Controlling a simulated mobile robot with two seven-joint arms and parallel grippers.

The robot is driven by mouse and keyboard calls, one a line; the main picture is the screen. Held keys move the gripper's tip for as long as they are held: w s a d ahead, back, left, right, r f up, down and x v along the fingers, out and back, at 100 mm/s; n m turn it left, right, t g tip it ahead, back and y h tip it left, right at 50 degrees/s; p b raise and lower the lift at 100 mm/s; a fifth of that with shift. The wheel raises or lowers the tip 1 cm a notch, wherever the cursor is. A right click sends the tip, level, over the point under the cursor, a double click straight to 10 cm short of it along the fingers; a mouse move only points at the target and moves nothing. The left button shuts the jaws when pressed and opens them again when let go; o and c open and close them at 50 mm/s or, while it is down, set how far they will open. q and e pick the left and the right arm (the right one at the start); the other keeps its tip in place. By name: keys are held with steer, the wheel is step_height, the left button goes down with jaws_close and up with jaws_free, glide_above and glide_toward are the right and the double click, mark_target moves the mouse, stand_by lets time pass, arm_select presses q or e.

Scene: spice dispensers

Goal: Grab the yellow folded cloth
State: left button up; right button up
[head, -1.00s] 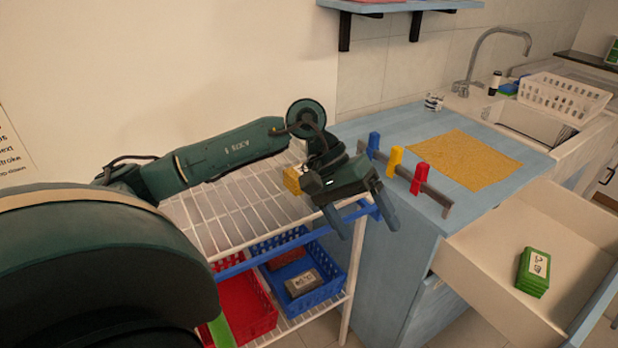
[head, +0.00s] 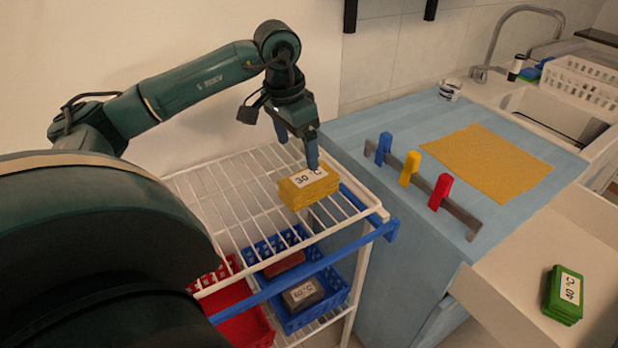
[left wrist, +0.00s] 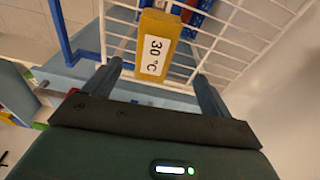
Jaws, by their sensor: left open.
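The yellow folded cloth (head: 310,190), with a white "30 °C" label, lies on the white wire top shelf (head: 215,185) of the cart. My left gripper (head: 299,154) is above the cloth at its far side, fingers pointing down. In the left wrist view the cloth (left wrist: 158,35) shows beyond the fingertips, in line with the gap between the open, empty fingers (left wrist: 158,70). I cannot tell how far the fingertips are from it. My right gripper is not in view.
The cart's blue rail (head: 365,215) runs along its right side. Red and blue baskets (head: 335,290) stand below. The blue counter (head: 370,125) holds a hook rack (head: 455,212) and a flat yellow cloth (head: 490,160). An open drawer holds a green folded cloth (head: 563,295).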

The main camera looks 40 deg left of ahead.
mark_target(309, 176)
arm_select(q)
steer(key=f, duration=0.4)
steer(key=shift+w+d+f, duration=0.1)
steer(key=shift+w+d, duration=0.05)
steer(key=shift+w, duration=0.2)
steer(key=f, duration=0.1)
steer(key=w+f, duration=0.1)
steer(key=d+f+p, duration=0.1)
steer(key=f, duration=0.1)
steer(key=shift+w, duration=0.2)
steer(key=shift+f, duration=0.5)
steer(key=shift+w, duration=0.1)
steer(key=c, duration=1.1)
steer(key=shift+r, duration=0.1)
